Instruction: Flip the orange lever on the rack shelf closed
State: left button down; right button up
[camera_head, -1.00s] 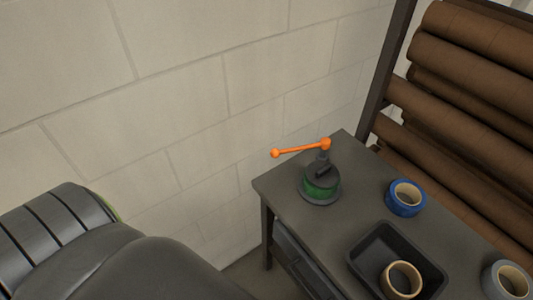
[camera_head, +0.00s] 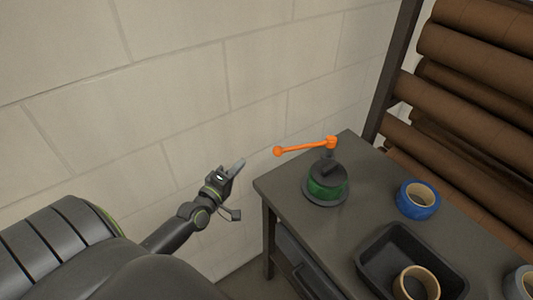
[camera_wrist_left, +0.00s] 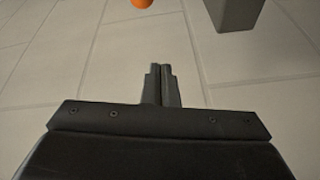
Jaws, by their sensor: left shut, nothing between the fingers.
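The orange lever (camera_head: 305,147) sits on top of a dark device with a green band (camera_head: 326,187) on the grey table. Its arm points left from the pivot, and its ball end (camera_head: 278,151) hangs past the table's left edge. In the left wrist view an orange ball (camera_wrist_left: 142,3) shows at the top edge. My left gripper (camera_head: 238,165) is left of the lever, apart from it, in the gap beside the table. Its fingers are together and empty in the left wrist view (camera_wrist_left: 160,70). My right gripper is not in view.
The table (camera_head: 380,175) also holds a blue tape roll (camera_head: 418,199), a black tray (camera_head: 372,270) with a tan roll (camera_head: 416,283) and a grey roll (camera_head: 520,284). A block wall (camera_head: 180,90) stands behind. Brown film rolls (camera_head: 480,50) hang on a rack at right.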

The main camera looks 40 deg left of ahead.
pick_arm(q)
jog(key=shift+w+d+r+n+t, duration=0.1)
jog(key=shift+r+n+t, duration=0.05)
jog(key=shift+r, duration=0.35)
jog(key=shift+d+r+n+t, duration=0.1)
jog(key=shift+r+n+t, duration=0.05)
jog(key=shift+r, duration=0.35)
jog(key=w, duration=1)
jog(key=shift+w+a+r, duration=0.2)
jog(key=shift+w+r, duration=0.05)
jog(key=shift+r, duration=0.05)
jog(key=d, duration=0.1)
jog(key=s+d, duration=0.1)
jog(key=d, duration=0.1)
jog(key=shift+s+d+f, duration=0.3)
jog(key=shift+d+f, duration=0.1)
